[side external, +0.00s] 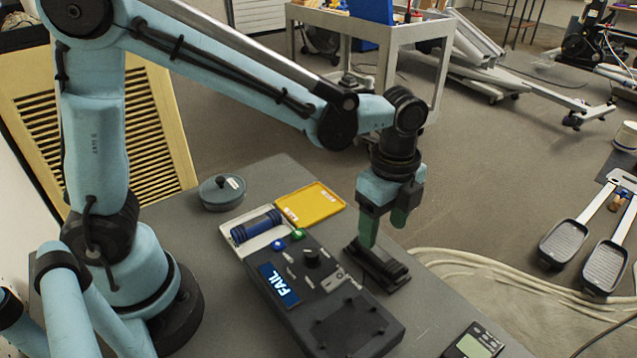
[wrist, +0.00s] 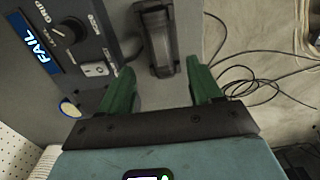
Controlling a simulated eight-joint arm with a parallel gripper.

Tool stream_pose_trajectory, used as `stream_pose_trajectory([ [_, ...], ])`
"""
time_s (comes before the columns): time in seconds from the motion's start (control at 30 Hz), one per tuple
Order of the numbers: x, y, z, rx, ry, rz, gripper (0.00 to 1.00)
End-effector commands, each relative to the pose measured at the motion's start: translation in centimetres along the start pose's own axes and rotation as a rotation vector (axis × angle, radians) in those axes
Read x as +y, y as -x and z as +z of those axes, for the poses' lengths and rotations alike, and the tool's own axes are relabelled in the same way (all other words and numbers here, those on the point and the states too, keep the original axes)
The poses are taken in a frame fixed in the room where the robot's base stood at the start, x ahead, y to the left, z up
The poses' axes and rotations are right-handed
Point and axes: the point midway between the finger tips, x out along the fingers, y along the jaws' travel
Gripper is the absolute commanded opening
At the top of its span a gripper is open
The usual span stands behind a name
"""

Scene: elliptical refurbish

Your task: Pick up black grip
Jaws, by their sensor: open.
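A black grip (side external: 383,264) lies in a dark holder on the grey table, just right of the test box. In the wrist view the black grip (wrist: 158,40) shows ahead of the fingertips, lying lengthwise away from me. My gripper (side external: 384,228) points down above it, with its green fingers apart and nothing between them. In the wrist view my gripper (wrist: 160,68) has one finger to each side of the grip's line. I cannot tell the exact height of the fingertips over the grip.
The dark test box (side external: 325,300) shows FAIL and has a knob and buttons. A white tray (side external: 236,247) holds a blue grip (side external: 257,227). A yellow tray (side external: 310,204) and a grey round pot (side external: 222,192) stand behind. A meter (side external: 472,345) lies front right. Cables run beyond the table's right edge.

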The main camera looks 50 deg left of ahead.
Motion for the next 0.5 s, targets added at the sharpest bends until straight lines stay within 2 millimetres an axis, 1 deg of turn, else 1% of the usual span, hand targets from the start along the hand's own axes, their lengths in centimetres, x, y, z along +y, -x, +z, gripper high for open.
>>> stream_pose_trajectory([
  [0.03, -0.1, -0.6, 0.0, 0.000, 0.001, 0.000, 0.64],
  [0.1, 0.0, -1.0, 0.0, 0.000, 0.001, -0.001, 0.64],
  [0.27, 0.0, -1.7, 0.1, 0.000, 0.002, -0.001, 0.64],
  [0.37, -0.1, -2.7, 0.1, 0.000, 0.002, -0.001, 0.64],
  [0.5, -0.1, -4.6, 0.3, 0.000, 0.003, -0.001, 0.64],
])
